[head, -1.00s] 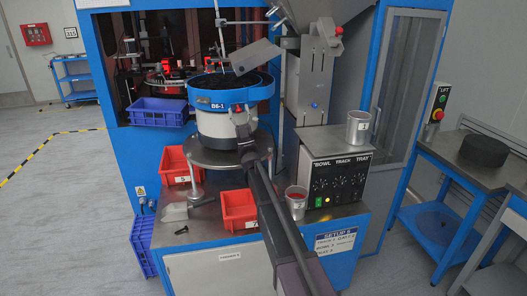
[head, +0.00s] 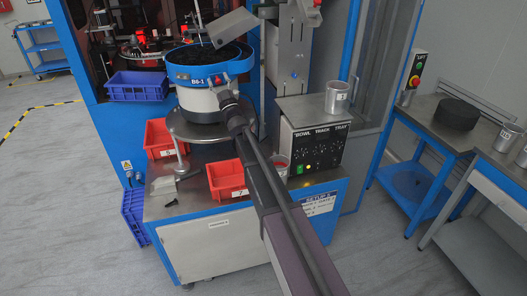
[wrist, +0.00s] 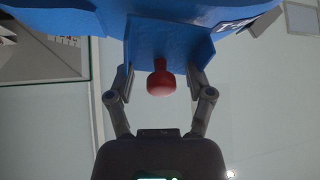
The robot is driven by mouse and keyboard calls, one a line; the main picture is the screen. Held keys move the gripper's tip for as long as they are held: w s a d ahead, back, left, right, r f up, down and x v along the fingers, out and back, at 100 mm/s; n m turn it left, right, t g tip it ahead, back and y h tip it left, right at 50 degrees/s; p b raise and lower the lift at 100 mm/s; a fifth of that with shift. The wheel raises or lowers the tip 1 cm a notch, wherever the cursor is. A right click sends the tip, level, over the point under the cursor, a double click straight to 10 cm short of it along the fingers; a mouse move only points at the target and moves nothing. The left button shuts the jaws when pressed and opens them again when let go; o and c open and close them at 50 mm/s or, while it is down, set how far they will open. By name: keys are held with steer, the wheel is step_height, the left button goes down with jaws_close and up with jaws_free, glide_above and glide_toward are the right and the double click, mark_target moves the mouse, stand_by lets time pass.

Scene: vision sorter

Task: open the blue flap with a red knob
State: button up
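The blue flap (wrist: 172,38) fills the top middle of the wrist view, with its red knob (wrist: 161,80) sticking out toward me. My gripper (wrist: 160,84) is open, one finger on each side of the knob, with gaps on both sides. The fingertips are close to the flap's side edges; I cannot tell whether they touch it. In the head view, my gripper (head: 226,98) is at the front of the blue-rimmed feeder bowl (head: 180,72) labelled B6-1. A small red spot, likely the knob, shows just above it. The flap looks closed, though its edges are partly hidden.
Red bins (head: 228,179) stand on the bench below the bowl, beside my arm. A control box (head: 318,148) with a metal cup (head: 336,97) on top is to the right. A blue crate (head: 139,86) sits at the left. Open floor lies at lower left.

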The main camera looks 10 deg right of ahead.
steer(key=shift+w+a+r+g+h+p, duration=0.1)
steer(key=shift+w+r+g+h+p, duration=0.2)
steer(key=shift+g+p, duration=0.7)
steer(key=shift+w+r+g+h+p, duration=0.1)
steer(key=shift+r+g+h+p, duration=0.25)
steer(key=shift+p, duration=1.1)
steer(key=shift+m+g+p, duration=0.25)
steer(key=shift+m+p, duration=0.05)
steer(key=b+v, duration=0.6)
steer(key=v, duration=0.8)
steer(key=s+d+f+m+g+h+p, duration=0.1)
steer(key=s+d+f+m+g+h, duration=0.2)
steer(key=f+g, duration=0.3)
steer(key=s+d+f+m+g+h+p, duration=0.1)
steer(key=s+d+f+m+g+h, duration=0.2)
steer(key=f, duration=0.8)
steer(key=shift+s+d+m+g+h+p, duration=0.35)
steer(key=shift+s+d+g+h, duration=0.7)
steer(key=shift+s+g, duration=0.6)
steer(key=shift+s, duration=0.2)
